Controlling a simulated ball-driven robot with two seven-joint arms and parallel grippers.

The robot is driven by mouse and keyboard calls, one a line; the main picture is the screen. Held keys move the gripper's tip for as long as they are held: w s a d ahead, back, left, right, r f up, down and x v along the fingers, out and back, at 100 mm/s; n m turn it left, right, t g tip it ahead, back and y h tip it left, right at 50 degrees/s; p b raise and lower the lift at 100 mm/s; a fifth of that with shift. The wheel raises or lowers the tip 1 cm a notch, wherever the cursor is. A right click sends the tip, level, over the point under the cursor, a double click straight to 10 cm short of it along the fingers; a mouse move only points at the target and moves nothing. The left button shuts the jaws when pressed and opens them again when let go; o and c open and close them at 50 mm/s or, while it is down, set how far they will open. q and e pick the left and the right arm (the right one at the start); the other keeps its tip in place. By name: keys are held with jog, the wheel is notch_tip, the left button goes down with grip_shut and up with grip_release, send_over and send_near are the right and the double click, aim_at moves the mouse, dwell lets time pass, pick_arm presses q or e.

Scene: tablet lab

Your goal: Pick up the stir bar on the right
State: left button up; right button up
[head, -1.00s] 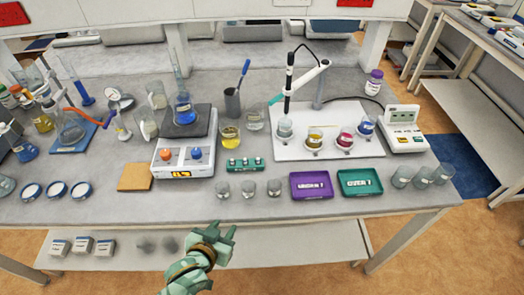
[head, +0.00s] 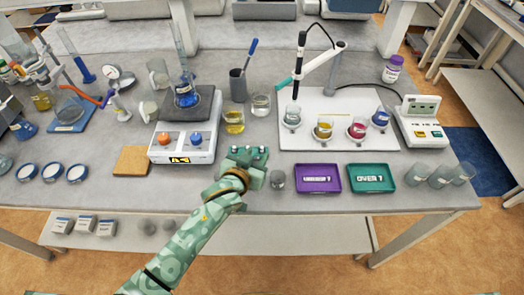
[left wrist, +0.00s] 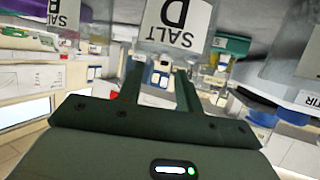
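A glass labelled SALT D (left wrist: 175,22) is close by the fingertips there, upside down in the picture. A green piece (left wrist: 232,45) shows behind it. My right gripper is not in view.
The white stirrer (head: 182,145) with orange and blue knobs is at left. A yellow beaker (head: 234,122) stands behind.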

aim_at(261, 148)
pick_arm(q)
jog(key=x, duration=0.1)
jog(key=b+x, duration=0.1)
jog(key=x, duration=0.2)
jog(key=shift+w+a+f, duration=0.1)
jog(key=shift+a+f, duration=0.2)
jog(key=shift+a, duration=0.05)
jog(key=shift+w+d+f+b, duration=0.1)
jog(key=shift+w+d+b, duration=0.1)
jog(key=shift+w+b, duration=0.15)
jog(key=shift+c, duration=0.5)
grip_shut()
